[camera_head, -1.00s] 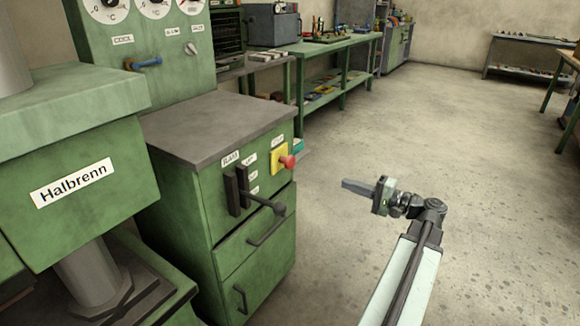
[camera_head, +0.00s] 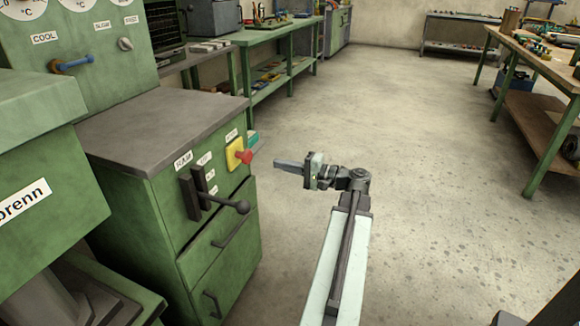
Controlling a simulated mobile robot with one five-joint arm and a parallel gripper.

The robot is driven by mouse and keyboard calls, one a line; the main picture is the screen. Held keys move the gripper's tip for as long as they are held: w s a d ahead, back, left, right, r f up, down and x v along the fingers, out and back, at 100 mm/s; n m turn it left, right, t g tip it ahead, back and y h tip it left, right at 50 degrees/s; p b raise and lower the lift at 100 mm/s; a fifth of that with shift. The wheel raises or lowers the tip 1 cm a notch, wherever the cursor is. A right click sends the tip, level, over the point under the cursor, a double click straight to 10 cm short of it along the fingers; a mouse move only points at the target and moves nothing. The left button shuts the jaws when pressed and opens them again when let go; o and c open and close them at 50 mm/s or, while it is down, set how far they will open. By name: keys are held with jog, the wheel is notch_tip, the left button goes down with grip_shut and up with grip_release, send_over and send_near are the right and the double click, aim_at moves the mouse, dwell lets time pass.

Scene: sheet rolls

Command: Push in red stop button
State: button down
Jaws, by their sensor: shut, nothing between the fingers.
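The red stop button (camera_head: 246,157) sticks out of a yellow plate (camera_head: 233,154) on the upper right part of the green cabinet's front, under a small white label. My gripper (camera_head: 277,162) is shut and empty. Its fingers point left, towards the button. In the picture the fingertips are a short way to the right of the button; a narrow gap of floor shows between them.
A black lever with a ball knob (camera_head: 241,207) juts from the green cabinet (camera_head: 175,240), left of and below the button. Drawer handles (camera_head: 228,235) are lower down. A workbench (camera_head: 540,62) stands at the right. The floor (camera_head: 420,190) between is clear.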

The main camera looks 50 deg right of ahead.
jog(key=x, duration=0.8)
jog(key=shift+w, duration=0.1)
jog(key=shift+x, duration=1)
jog(key=shift+s, duration=0.3)
send_near(250, 157)
jog(key=v, duration=0.6)
jog(key=shift+w+f, duration=0.1)
jog(key=shift+w, duration=0.15)
